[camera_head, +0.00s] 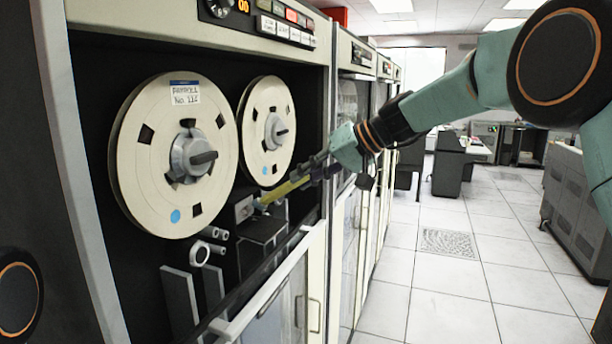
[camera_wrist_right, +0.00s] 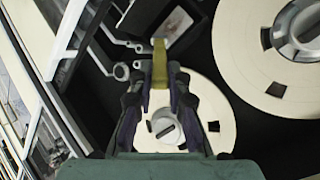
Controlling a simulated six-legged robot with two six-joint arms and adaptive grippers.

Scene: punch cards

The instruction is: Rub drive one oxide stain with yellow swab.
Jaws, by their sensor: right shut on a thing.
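The yellow swab (camera_head: 280,191) is in my right gripper (camera_head: 312,172), which is shut on it in front of the nearest tape drive. The swab points down and left toward a small pale plate (camera_head: 243,209) below the two reels. In the right wrist view the swab (camera_wrist_right: 160,62) stands between the fingertips (camera_wrist_right: 160,88). The pale plate there shows a faint reddish-brown stain (camera_wrist_right: 177,22), just right of the swab's end. I cannot tell whether the swab touches the plate. My left gripper is not in view.
A large reel (camera_head: 150,165) with a payroll label and a second reel (camera_head: 268,110) sit above the swab. Small rollers (camera_head: 200,253) and dark blocks lie below. An open glass door (camera_head: 275,300) stands at the drive's front. Clear tiled floor (camera_head: 450,290) lies to the right.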

